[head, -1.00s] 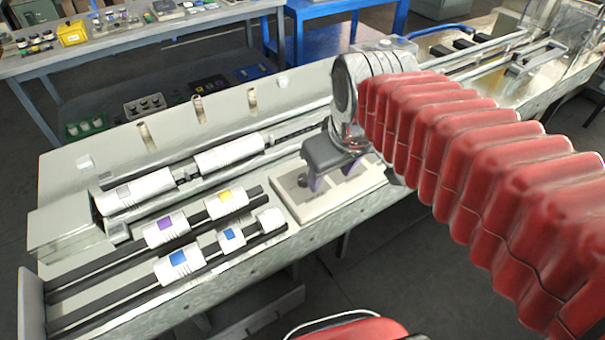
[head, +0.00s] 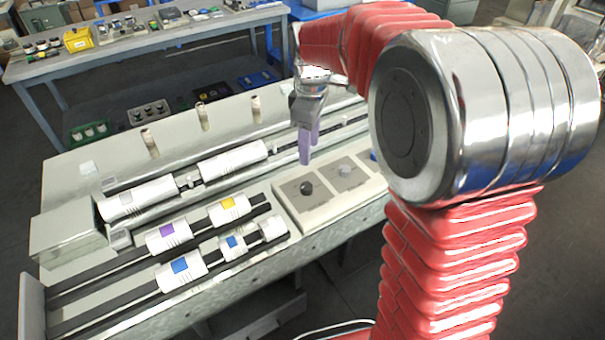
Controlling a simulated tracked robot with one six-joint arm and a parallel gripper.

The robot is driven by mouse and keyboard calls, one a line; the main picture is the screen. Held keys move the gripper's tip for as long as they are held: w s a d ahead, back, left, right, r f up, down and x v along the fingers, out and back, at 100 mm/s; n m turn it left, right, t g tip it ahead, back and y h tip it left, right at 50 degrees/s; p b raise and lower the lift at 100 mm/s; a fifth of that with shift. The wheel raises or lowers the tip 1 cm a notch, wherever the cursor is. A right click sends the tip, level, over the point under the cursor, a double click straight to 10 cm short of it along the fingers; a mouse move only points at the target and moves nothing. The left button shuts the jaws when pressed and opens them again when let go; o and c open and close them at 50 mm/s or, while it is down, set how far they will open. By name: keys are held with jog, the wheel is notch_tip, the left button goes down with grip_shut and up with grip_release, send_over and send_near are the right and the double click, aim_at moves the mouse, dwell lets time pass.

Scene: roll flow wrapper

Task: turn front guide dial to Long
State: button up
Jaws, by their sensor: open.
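A pale control panel (head: 322,209) on the front right of the machine carries dials. A dark round dial (head: 307,188) stands at its left, and a grey dial (head: 344,170) sits to the right of it. Their labels and pointer settings are too small to read, so I cannot tell which one is the front guide dial. My gripper (head: 306,158) points down with purple fingers, open and empty. In the picture it is just above and behind the dark dial, apart from it. My arm hides the panel's right end.
White rollers with purple (head: 166,230), yellow (head: 228,203) and blue (head: 180,265) patches lie on dark rails left of the panel. Longer white rollers (head: 232,160) lie behind them. Upright pegs (head: 203,115) stand along the back. A cluttered bench (head: 130,45) is beyond.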

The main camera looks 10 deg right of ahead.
aim_at(306, 186)
jog(key=shift+w+f+n, duration=0.5)
jog(key=shift+w+f, duration=0.35)
jog(key=shift+w, duration=0.05)
jog(key=shift+f, duration=0.15)
notch_tip(306, 186, down, 14)
jog(key=shift+r, duration=0.25)
jog(key=shift+c, duration=0.2)
jog(key=c, duration=0.9)
jog(key=shift+a, duration=0.25)
jog(key=shift+c, duration=0.5)
jog(key=shift+d, duration=0.15)
